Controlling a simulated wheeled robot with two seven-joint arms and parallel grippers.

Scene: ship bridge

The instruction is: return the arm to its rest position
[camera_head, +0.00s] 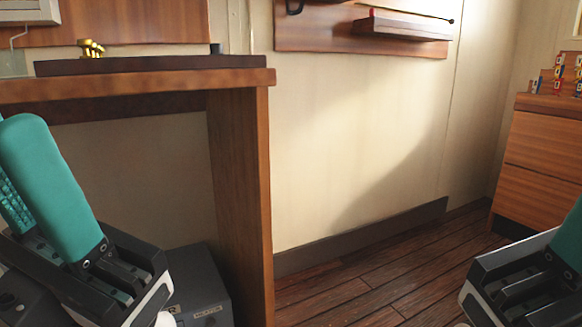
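My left gripper (22,165) is at the left edge, in front of the wooden desk. Its teal fingers point up and to the left. A ribbed finger pad shows behind the nearer finger, and the two look apart with nothing seen between them. The left edge cuts off part of the farther finger. My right gripper (572,240) is in the bottom right corner. Only its body and part of one teal finger show, so its opening is hidden.
A wooden desk (240,180) fills the left, with a small yellow object (91,48) on top and a dark grey box (200,290) beneath. A wooden drawer cabinet (540,165) stands at right. A shelf (403,28) hangs on the wall. The middle floor (385,275) is clear.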

